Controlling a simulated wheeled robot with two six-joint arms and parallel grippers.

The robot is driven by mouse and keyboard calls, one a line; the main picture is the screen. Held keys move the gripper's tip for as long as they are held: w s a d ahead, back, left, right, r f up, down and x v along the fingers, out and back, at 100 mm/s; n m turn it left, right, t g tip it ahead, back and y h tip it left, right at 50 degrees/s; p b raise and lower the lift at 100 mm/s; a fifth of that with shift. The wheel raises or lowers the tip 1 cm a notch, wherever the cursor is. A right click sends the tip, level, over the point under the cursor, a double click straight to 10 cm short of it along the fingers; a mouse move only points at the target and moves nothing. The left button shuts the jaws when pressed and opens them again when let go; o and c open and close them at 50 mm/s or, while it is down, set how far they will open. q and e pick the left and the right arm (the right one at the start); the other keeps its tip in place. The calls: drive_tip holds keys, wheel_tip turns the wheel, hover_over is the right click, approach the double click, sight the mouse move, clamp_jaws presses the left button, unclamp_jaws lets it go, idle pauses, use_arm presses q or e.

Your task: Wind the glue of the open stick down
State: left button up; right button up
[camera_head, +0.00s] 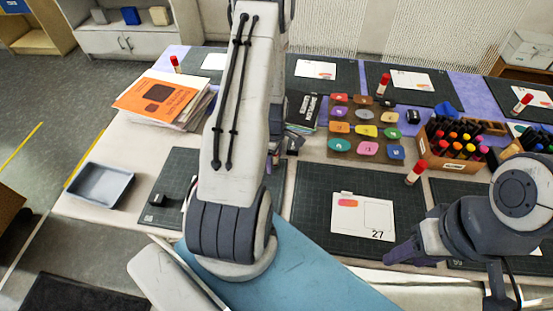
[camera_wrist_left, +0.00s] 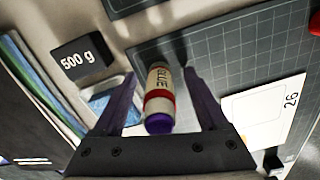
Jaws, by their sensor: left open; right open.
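A glue stick (camera_wrist_left: 160,95) with a white label reading GLUE, a red band and a purple near end (camera_wrist_left: 159,123) shows in the left wrist view. I cannot tell if the purple end is bare glue or part of the body. My left gripper (camera_wrist_left: 158,90) is open, with its purple fingers on either side of the stick and gaps showing beside it. In the head view my left arm hides this gripper and the stick. My right gripper (camera_head: 403,252) is open at the lower right, over the front of the table, away from that stick.
A black 500 g weight (camera_wrist_left: 80,58) and a card marked 26 (camera_wrist_left: 262,110) flank the stick. Red-capped sticks (camera_head: 416,172) stand about the table. A card 27 (camera_head: 362,216), coloured tiles (camera_head: 366,131), a marker crate (camera_head: 450,160), a paper stack (camera_head: 165,98) and a grey tray (camera_head: 100,186) show.

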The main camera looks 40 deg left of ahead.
use_arm(q)
drive_tip(key=m, duration=1.2)
drive_tip(key=shift+p, duration=0.3)
clamp_jaws()
